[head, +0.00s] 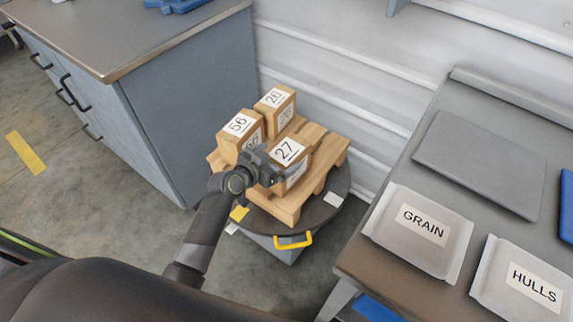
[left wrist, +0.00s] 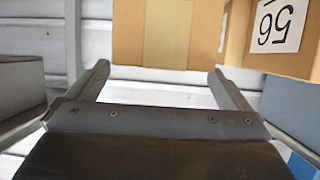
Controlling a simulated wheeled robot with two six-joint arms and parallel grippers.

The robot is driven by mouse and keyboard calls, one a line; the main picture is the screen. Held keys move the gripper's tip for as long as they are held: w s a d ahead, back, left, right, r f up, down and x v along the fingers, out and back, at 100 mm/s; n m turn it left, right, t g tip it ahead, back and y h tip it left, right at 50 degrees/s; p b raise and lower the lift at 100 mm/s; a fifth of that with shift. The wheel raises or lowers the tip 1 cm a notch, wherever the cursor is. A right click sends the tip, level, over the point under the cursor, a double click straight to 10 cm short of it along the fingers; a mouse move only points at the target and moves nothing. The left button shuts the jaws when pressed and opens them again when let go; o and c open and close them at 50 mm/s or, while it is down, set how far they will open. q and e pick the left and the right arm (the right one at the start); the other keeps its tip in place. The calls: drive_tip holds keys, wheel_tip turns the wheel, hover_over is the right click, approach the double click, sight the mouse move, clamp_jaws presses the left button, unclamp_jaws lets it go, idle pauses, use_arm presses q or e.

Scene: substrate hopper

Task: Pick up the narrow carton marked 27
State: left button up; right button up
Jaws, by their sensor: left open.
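The narrow carton marked 27 (head: 289,152) stands on a wooden pallet (head: 327,160), at the front right of the group in the head view. My left gripper (head: 270,178) is right in front of it and hides part of its lower front. In the left wrist view the left gripper (left wrist: 160,75) has its fingers spread and empty. A taped carton face (left wrist: 168,35), apparently carton 27, lies just beyond the fingertips. I cannot tell whether they touch. Carton 56 (head: 240,126) stands to its left, and also shows upside down in the left wrist view (left wrist: 275,30).
Carton 26 (head: 275,103) stands close behind. The pallet rests on a round dark platform (head: 337,187) with a yellow handle (head: 293,243). A ribbed wall closes the back.

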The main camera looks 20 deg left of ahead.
sight(284, 153)
use_arm(q)
drive_tip(key=shift+x, duration=1.85)
drive_tip(key=shift+a, duration=0.1)
drive_tip(key=c, duration=1.9)
